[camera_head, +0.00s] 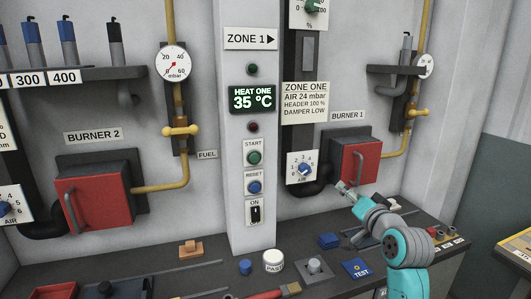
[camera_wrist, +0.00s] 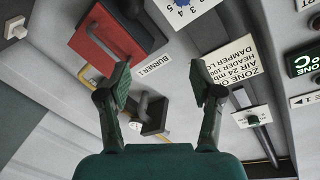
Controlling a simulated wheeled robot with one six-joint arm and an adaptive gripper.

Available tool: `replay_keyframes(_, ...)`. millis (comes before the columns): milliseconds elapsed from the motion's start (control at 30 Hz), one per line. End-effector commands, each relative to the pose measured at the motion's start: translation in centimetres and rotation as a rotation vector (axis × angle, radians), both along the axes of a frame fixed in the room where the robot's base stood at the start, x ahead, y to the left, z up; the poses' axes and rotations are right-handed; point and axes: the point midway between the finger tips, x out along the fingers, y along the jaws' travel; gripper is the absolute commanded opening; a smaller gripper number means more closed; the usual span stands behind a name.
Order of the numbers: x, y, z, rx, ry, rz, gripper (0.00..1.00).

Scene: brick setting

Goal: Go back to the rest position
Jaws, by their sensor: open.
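My gripper (camera_head: 344,188) is at the right of the head view, in front of the wall near the red Burner 1 box (camera_head: 358,163) and the white air dial (camera_head: 302,168). In the wrist view my gripper (camera_wrist: 160,78) is open, its two dark fingers wide apart with nothing between them. The Burner 1 box (camera_wrist: 112,32) and its label (camera_wrist: 152,68) lie beyond the fingers there, with the Zone One sign (camera_wrist: 240,62) to the right. My teal and grey arm rises from the lower right of the head view.
The dark bench below holds a blue block (camera_head: 329,241), a white round piece (camera_head: 272,261), a grey knob piece (camera_head: 314,268) and a blue test block (camera_head: 357,268). A grey column with a green display (camera_head: 252,99) stands left of my arm. A yellow pipe (camera_head: 404,135) runs down at the right.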

Motion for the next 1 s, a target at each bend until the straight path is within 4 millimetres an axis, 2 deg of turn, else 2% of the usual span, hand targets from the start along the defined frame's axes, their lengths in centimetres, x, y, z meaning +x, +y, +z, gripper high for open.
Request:
replay_keyframes(33, -0.8, 0.2, -2.5, -0.004, 0.011, -0.007, 0.65)
replay_keyframes(100, -2.0, 0.3, -5.4, -0.016, 0.017, -0.019, 0.65)
replay_keyframes(267, -5.2, 0.7, -11.6, -0.044, 0.03, -0.044, 0.65)
replay_keyframes(500, -11.3, 1.4, -19.6, -0.096, 0.053, -0.076, 0.65)
replay_keyframes(800, -20.4, 2.2, -27.3, -0.178, 0.081, -0.107, 0.65)
replay_keyframes(1000, -27.1, 2.7, -30.8, -0.24, 0.1, -0.119, 0.65)
